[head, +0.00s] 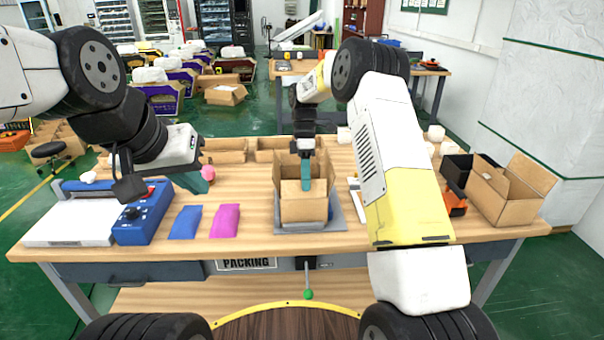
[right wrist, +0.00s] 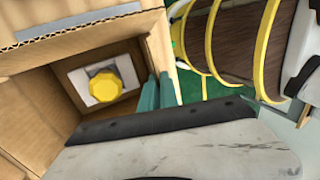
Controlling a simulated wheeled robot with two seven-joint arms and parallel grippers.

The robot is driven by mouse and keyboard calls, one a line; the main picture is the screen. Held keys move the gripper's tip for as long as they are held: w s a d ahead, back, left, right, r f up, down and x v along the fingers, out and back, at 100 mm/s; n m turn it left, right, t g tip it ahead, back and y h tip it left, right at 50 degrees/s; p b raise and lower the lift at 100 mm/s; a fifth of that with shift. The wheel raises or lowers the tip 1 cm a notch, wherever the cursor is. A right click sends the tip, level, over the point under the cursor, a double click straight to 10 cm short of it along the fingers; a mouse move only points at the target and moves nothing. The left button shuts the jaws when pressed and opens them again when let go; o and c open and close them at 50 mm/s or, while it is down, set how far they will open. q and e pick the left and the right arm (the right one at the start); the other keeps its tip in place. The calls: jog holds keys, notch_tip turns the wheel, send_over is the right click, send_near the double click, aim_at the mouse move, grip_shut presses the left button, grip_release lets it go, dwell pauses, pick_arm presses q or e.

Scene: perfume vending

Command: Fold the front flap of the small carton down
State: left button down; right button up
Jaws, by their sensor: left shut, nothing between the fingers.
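The small open carton (head: 303,208) stands on a grey mat (head: 338,218) at the middle of the table. Its side flaps stand up; I cannot make out clearly how its front flap lies. In the right wrist view, a yellow-capped item (right wrist: 106,86) in a pale insert sits inside the carton (right wrist: 40,95). My right gripper (head: 306,172) points down at the carton's opening, and its teal fingers (right wrist: 158,93) are close together by the carton's front wall. Whether they touch or hold cardboard is unclear. My left gripper (head: 197,182) is shut and empty, left of the carton above the table.
A blue device (head: 146,215), a blue packet (head: 185,222) and a pink packet (head: 225,220) lie left of the carton. Another open carton (head: 505,190) and an orange tool (head: 454,200) are at the right. Shallow cardboard trays (head: 226,152) stand behind.

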jog(key=o, duration=0.3)
jog(key=shift+o, duration=0.2)
jog(key=shift+r, duration=0.1)
jog(key=v, duration=0.7)
jog(key=shift+w+r, duration=0.2)
jog(key=shift+r, duration=0.1)
